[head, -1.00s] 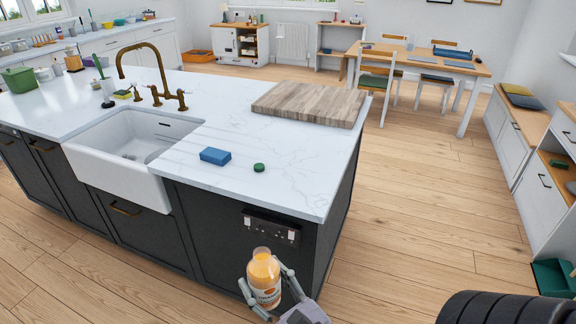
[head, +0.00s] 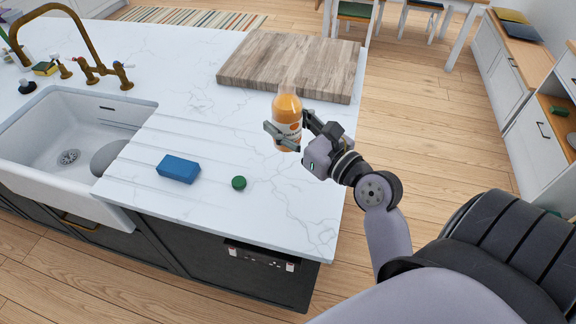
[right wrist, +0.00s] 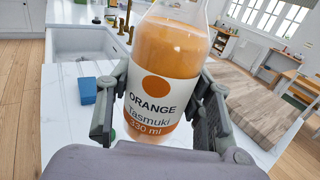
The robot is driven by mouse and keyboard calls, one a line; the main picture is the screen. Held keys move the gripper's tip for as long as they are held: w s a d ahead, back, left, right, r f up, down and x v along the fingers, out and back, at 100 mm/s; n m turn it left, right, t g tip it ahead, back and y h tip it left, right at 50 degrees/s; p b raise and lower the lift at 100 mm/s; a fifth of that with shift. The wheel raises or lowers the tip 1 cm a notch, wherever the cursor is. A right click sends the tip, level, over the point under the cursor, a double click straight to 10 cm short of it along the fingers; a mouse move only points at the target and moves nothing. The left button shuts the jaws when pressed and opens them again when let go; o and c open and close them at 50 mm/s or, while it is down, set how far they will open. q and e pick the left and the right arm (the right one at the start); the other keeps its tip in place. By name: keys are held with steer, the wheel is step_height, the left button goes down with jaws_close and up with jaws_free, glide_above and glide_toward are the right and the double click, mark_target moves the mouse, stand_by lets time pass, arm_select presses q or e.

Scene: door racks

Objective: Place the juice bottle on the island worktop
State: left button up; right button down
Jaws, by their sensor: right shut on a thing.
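The juice bottle (head: 287,121) is clear with orange juice and a white label. It stands upright over the island worktop (head: 215,115), just in front of the wooden board. My right gripper (head: 287,136) is shut around its lower part. In the right wrist view the bottle (right wrist: 163,75) sits between both fingers of the gripper (right wrist: 160,115), its label facing the camera. I cannot tell whether the bottle's base touches the worktop. My left gripper is not in view.
A blue sponge (head: 178,169) and a small green round thing (head: 239,183) lie on the worktop left of the bottle. The wooden board (head: 290,66) lies behind it. The white sink (head: 60,140) and brass tap (head: 45,25) are at the left. Worktop around the bottle's front is clear.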

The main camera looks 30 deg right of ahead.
steer(key=f+b, duration=0.1)
steer(key=f, duration=0.1)
steer(key=s+f, duration=0.1)
steer(key=f, duration=0.1)
steer(key=shift+a+f+b, duration=0.1)
steer(key=shift+f+b, duration=0.05)
steer(key=shift+b, duration=0.25)
arm_select(q)
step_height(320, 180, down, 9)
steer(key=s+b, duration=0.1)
steer(key=b, duration=0.6)
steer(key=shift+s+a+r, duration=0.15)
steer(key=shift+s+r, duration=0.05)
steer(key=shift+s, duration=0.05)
arm_select(e)
steer(key=shift+w+f, duration=0.15)
steer(key=shift+f, duration=3.6)
steer(key=shift+w+f, duration=0.1)
steer(key=shift+f, duration=3.6)
steer(key=shift+f, duration=0.15)
steer(key=c, duration=0.8)
jaws_free()
